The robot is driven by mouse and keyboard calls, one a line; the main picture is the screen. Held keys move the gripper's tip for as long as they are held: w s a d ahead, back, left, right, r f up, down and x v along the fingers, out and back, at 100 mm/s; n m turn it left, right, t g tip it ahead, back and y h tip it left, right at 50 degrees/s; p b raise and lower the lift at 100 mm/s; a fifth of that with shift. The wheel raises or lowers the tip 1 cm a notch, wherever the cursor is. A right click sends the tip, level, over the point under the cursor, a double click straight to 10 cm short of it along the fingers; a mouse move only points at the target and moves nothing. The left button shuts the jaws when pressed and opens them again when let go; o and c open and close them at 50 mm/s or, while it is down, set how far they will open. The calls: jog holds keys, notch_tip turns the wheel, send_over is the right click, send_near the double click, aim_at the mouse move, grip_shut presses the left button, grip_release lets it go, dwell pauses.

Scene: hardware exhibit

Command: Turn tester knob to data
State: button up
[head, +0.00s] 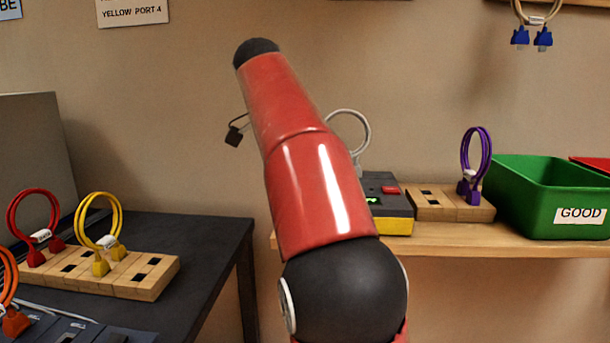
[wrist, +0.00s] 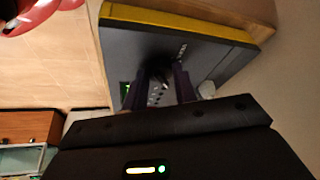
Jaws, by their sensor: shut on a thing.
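The tester (head: 399,206), a dark box with a yellow base, a red button and a green lit display, stands on the wooden shelf, partly hidden behind my arm in the head view. In the wrist view the tester (wrist: 205,45) fills the upper middle, its face tilted. My gripper (wrist: 158,88) reaches its face with both fingers closed around the dark knob (wrist: 158,72). The knob's pointer and the marks around it are too small and dark to read. In the head view my gripper is hidden behind my red arm.
Right of the tester are a wooden holder (head: 428,204) with a purple cable (head: 476,157) and a green bin (head: 545,200) labelled GOOD. A grey cable loop (head: 354,117) rises by the tester. Red and yellow cables stand in a wooden block (head: 147,279) on the dark left table.

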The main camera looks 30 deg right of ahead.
dwell(0.4)
jog(key=o, duration=0.7)
